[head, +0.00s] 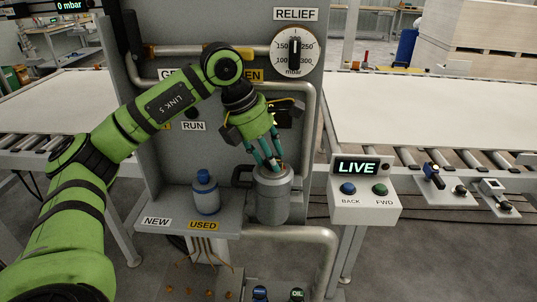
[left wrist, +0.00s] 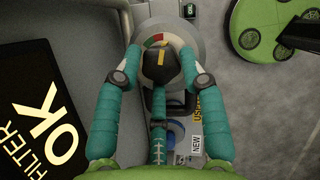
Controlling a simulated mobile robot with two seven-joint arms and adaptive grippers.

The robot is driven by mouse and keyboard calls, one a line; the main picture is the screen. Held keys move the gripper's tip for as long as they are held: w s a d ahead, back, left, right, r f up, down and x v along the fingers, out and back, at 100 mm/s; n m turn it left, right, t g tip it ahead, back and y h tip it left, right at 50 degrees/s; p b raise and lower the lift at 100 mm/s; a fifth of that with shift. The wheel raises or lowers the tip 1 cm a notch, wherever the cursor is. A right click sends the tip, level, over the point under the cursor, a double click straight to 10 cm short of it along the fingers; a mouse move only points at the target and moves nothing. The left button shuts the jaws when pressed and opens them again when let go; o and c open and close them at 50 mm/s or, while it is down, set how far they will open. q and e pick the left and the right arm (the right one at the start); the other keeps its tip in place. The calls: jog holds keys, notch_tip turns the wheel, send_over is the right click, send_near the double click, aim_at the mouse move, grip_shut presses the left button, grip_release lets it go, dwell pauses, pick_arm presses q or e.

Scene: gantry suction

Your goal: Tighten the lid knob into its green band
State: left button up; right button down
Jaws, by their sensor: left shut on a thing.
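The lid knob (left wrist: 161,68) is black with a yellow pointer stripe, on top of a grey canister (head: 273,200) on the shelf's right side. In the left wrist view, a small coloured band (left wrist: 154,39) with red and green parts lies on the lid just beyond the knob. The stripe points up toward this band; I cannot tell exactly which colour it meets. My left gripper (head: 271,164) reaches down from above, its teal fingers shut on the knob. In the head view the fingers mostly hide the knob. My right gripper is not in view.
A pressure dial (head: 294,53) is on the panel above. A LIVE control box (head: 362,188) stands to the right, before the roller conveyor. Pipes run close around the canister.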

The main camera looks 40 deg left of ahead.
pick_arm(q)
jog(key=shift+m, duration=0.3)
jog(key=o, duration=1.1)
jog(key=shift+d, duration=0.2)
jog(key=shift+a+r, duration=0.1)
jog(key=shift+a+r, duration=0.15)
jog(key=shift+r, duration=0.1)
jog(key=v, duration=1.1)
jog(key=shift+r, duration=0.2)
